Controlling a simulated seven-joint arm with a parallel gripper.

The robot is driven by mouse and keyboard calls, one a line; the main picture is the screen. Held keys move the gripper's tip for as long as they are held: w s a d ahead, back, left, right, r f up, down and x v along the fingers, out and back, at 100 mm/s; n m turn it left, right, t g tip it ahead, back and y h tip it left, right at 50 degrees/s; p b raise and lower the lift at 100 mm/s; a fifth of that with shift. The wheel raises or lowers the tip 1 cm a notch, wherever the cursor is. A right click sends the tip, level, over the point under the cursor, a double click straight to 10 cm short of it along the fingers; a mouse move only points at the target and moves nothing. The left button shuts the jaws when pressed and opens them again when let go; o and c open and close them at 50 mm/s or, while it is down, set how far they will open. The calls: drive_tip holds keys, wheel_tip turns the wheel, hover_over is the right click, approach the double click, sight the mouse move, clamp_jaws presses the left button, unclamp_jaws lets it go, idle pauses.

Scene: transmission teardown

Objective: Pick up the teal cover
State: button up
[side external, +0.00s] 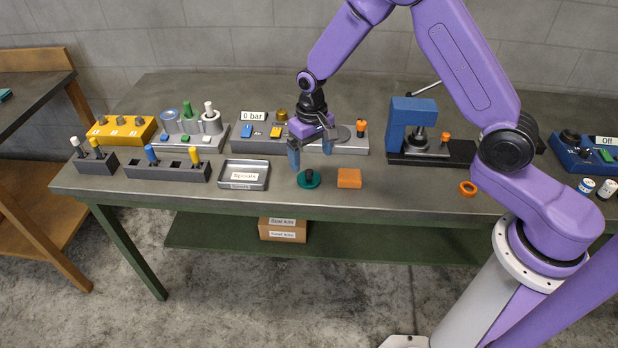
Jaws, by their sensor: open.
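The teal cover (308,180) is a small round disc with a dark knob in its middle. It lies on the grey-green workbench (400,190) near the front edge, left of an orange block (349,178). My gripper (310,160) points down with its two blue-grey fingers spread. It is open and empty, just above and behind the cover. The left fingertip overlaps the cover's upper left area in the picture, and I cannot tell whether it touches.
A metal tray (244,187) labelled "Spools" sits left of the cover. A grey station with a "0 bar" sign (253,116) stands behind my gripper. A blue press (408,121) stands right. An orange ring (467,188) lies near the front edge.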

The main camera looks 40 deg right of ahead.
sight(309, 171)
drive_tip(key=shift+a+f, duration=0.2)
drive_tip(key=shift+f, duration=1.25)
drive_tip(key=shift+a+f, duration=0.15)
drive_tip(key=shift+f, duration=1.3)
drive_tip(key=c, duration=1.2)
